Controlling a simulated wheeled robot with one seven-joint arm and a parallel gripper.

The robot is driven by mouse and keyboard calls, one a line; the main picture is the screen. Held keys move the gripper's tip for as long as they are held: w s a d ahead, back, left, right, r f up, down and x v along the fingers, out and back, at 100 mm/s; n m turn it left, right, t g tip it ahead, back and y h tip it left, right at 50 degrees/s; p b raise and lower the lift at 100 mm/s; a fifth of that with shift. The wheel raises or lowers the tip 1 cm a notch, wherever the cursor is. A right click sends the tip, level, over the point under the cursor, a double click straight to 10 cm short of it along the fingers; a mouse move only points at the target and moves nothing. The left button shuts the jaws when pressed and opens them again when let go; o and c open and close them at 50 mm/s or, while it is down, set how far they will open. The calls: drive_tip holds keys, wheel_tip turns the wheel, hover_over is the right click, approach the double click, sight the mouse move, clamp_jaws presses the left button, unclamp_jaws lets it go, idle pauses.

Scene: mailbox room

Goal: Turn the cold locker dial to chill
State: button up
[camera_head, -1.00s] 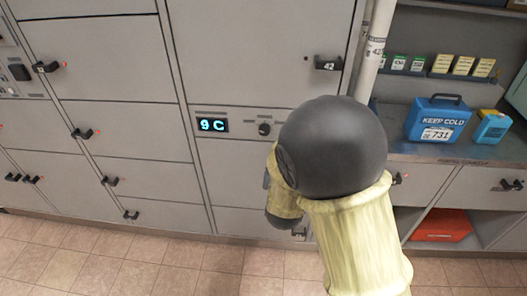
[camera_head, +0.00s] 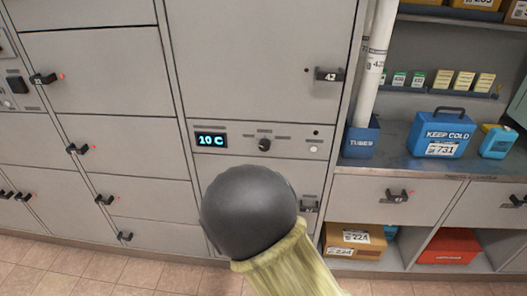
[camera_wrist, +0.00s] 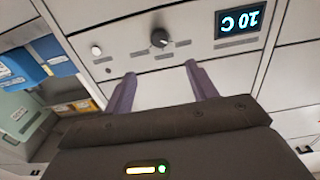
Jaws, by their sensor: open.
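The cold locker dial (camera_head: 264,144) is a small dark knob on the grey panel below the door with handle 42. A lit display (camera_head: 211,140) left of it reads 10 C. In the wrist view, which is upside down, the dial (camera_wrist: 159,39) and the display (camera_wrist: 239,21) lie beyond my fingers. My gripper (camera_wrist: 160,80) is open and empty, its two purple fingers apart, short of the dial and not touching it. In the head view my arm hides the gripper. The small labels around the dial are too blurred to read.
A white round button (camera_head: 313,149) sits right of the dial. Locker handle 42 (camera_head: 329,75) sticks out above. To the right are a blue tubes bin (camera_head: 361,140), a counter with a blue KEEP COLD box (camera_head: 440,133), and a drawer handle (camera_head: 397,196).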

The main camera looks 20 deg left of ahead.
sight(264, 146)
drive_tip(key=x, duration=1.4)
drive_tip(key=shift+w, duration=0.35)
drive_tip(key=c, duration=1)
